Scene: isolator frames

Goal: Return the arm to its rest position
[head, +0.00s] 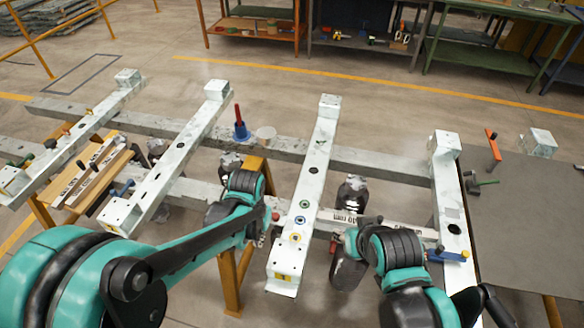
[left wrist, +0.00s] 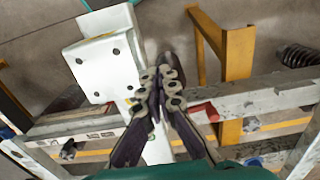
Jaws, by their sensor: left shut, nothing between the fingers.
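My left arm reaches in from the left in the head view, and its gripper (head: 270,218) is small and partly hidden by the wrist, just left of a pale crossbar (head: 317,165). In the left wrist view my left gripper (left wrist: 166,78) has its fingers together with nothing between them. My right arm (head: 395,250) stands at the lower right in the head view, bent over the frame. Its fingers are not clear there.
Several pale crossbars lie over long grey beams (head: 380,164), with dark isolators (head: 352,192) between. A grey table (head: 530,220) is at right. Yellow legs (head: 230,280) stand below.

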